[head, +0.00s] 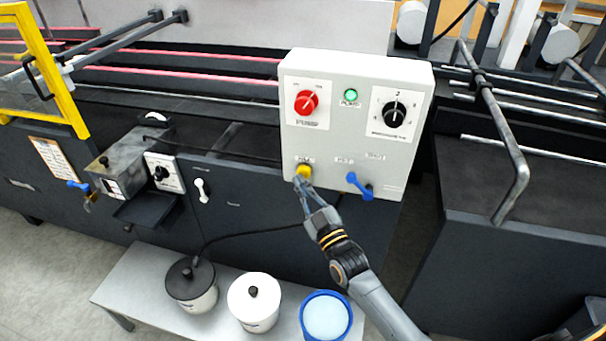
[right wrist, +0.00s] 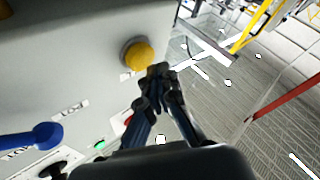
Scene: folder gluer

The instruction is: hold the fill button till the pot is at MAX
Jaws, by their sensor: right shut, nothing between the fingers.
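The yellow fill button (head: 304,171) sits at the lower left of the white control box's front face. It also shows in the right wrist view (right wrist: 138,56), standing out from the panel. My right gripper (head: 301,184) is shut and empty, its tips right at the button in the head view. In the right wrist view the tips (right wrist: 158,72) are just beside and below the button; I cannot tell whether they touch it. A grey metal box that may be the pot (head: 122,160) is mounted on the machine at left; its level cannot be read. My left gripper is out of view.
The control box (head: 358,68) also carries a red knob (head: 306,103), a lit green lamp (head: 351,95), a black dial (head: 395,113) and a blue lever (head: 360,187). Below, a low bench (head: 130,285) holds two lidded pots and a blue-rimmed tub (head: 303,318).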

